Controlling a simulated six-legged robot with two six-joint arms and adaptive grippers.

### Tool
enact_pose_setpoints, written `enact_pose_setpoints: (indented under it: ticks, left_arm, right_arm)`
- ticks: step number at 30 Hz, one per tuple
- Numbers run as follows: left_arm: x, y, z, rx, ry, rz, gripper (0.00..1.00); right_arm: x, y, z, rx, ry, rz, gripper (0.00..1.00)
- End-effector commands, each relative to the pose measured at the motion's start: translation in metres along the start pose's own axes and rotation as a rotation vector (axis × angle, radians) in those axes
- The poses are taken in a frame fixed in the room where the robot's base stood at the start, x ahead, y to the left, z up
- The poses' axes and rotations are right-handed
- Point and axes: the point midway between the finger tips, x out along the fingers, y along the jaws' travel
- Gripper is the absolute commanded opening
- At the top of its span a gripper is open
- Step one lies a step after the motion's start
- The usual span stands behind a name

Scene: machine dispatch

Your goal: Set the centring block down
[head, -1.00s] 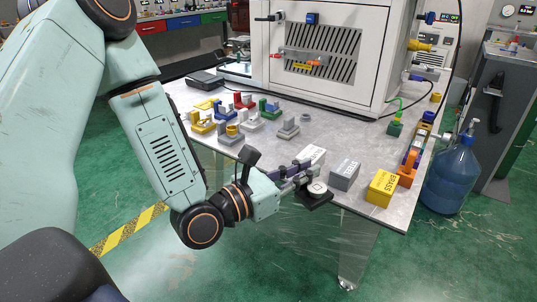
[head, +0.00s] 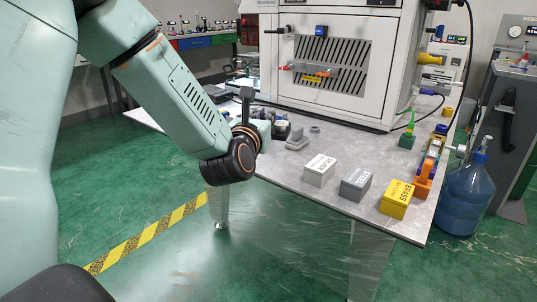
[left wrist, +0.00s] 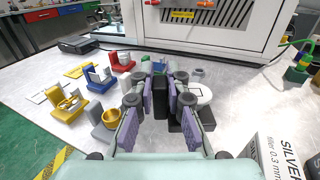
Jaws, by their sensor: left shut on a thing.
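My left gripper (head: 281,129) is over the table's back left part, partly hidden by my arm in the head view. In the left wrist view its purple-padded fingers (left wrist: 160,82) are shut on a dark upright piece (left wrist: 160,98). This piece seems part of a black block with a round white disc (left wrist: 201,94), which I take for the centring block. A dark part of it shows right of the fingers. Its underside is hidden, so I cannot tell whether it touches the table. My right gripper is in neither view.
Yellow (left wrist: 71,106), blue (left wrist: 100,79) and red (left wrist: 121,62) fixtures stand left of the gripper. A grey stepped piece (head: 298,139) is at its right. Silver (head: 320,169), steel (head: 356,184) and brass (head: 397,199) boxes line the front edge. A white machine (head: 335,60) stands behind.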

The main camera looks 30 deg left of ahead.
Motion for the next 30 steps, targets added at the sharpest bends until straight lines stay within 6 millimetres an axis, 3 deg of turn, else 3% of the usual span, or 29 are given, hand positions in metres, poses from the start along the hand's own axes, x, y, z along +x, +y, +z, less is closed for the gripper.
enact_pose_setpoints:
  ticks: [3,10,16,29,30]
  left_arm:
    - [0.0,0.0,-0.023,0.0,0.0,0.0,0.0]
    - [0.0,0.0,-0.038,0.0,-0.002,-0.001,0.0]
    - [0.0,0.0,-0.066,0.001,-0.001,-0.002,0.0]
    - [0.0,0.0,-0.071,-0.001,-0.003,-0.001,0.0]
    - [0.0,0.0,-0.072,-0.001,-0.001,-0.001,0.15]
  right_arm:
    - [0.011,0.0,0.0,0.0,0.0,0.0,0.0]
    - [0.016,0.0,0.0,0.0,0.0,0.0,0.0]
    - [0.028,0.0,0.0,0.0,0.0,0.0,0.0]
    - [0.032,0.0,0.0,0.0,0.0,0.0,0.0]
    - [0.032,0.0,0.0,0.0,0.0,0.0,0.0]
